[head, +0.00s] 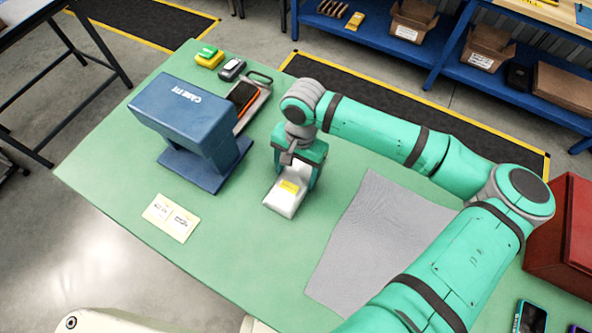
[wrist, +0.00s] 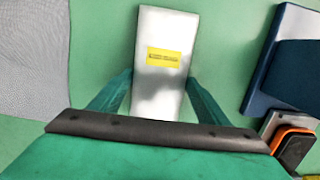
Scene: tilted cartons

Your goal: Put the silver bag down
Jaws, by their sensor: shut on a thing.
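The silver bag (head: 286,194) is a flat, pale silver pouch with a yellow label. It also shows in the wrist view (wrist: 165,84), between the two green fingers. My gripper (head: 301,172) is shut on the bag near one end, and in the wrist view my gripper (wrist: 160,92) has a finger at each side of it. The bag is at or close above the green table (head: 130,150); I cannot tell whether it touches. The end of the bag toward my palm is partly hidden by the gripper.
A blue tilted carton (head: 190,115) on a stand is left of the gripper. Behind it is a tray (head: 262,88) with an orange-edged device. A grey cloth (head: 375,235) lies to the right, a card (head: 171,217) at front left, and a red box (head: 563,230) at far right.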

